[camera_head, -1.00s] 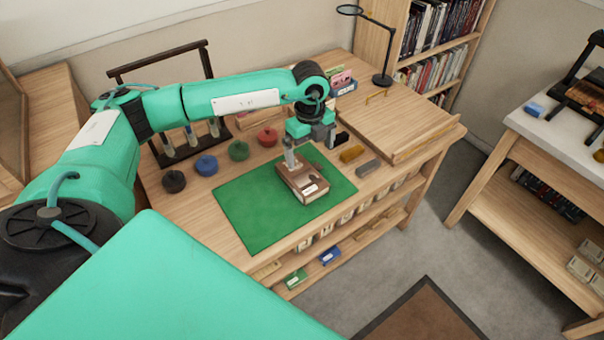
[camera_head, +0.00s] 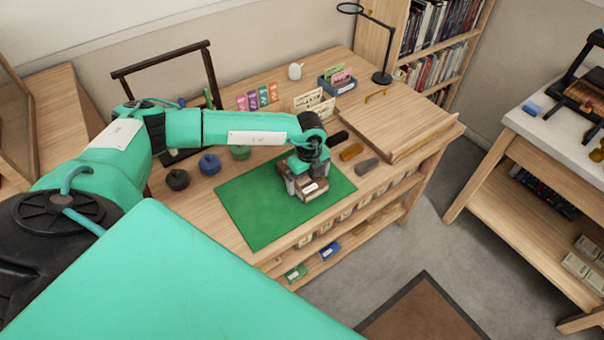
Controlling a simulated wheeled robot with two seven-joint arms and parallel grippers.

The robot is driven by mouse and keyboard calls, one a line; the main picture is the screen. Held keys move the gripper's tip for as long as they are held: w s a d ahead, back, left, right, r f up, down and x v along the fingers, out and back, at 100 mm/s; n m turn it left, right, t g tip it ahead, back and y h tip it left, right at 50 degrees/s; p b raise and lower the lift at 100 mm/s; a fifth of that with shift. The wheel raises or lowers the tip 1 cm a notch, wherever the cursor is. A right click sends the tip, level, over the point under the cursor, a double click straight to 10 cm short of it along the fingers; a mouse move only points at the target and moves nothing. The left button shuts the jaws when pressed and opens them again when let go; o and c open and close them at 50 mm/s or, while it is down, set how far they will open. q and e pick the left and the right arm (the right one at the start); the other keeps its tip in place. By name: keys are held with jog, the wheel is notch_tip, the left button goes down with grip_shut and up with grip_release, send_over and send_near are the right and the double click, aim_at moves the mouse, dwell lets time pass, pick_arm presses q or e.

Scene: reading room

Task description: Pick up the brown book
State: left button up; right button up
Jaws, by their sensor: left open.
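The brown book (camera_head: 312,191) lies on the green mat (camera_head: 250,207) on the wooden table, with a pale label on its near side. My left gripper (camera_head: 305,185) is over the book, low down, with its fingers reaching to the book's sides. It is open. The gripper hides the far part of the book, and I cannot tell whether the fingers touch it. My right gripper is not in view.
Black, blue and green round pots (camera_head: 209,164) stand left of the mat. Yellow and grey blocks (camera_head: 367,165) lie to its right, near a slanted wooden board (camera_head: 395,125). A desk lamp (camera_head: 381,78) stands at the back. The mat's left part is clear.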

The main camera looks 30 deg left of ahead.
pick_arm(q)
jog(key=shift+f, duration=0.4)
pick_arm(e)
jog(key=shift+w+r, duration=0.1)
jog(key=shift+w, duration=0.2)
pick_arm(q)
jog(key=shift+c, duration=0.4)
jog(key=c, duration=1)
jog(key=shift+r, duration=0.1)
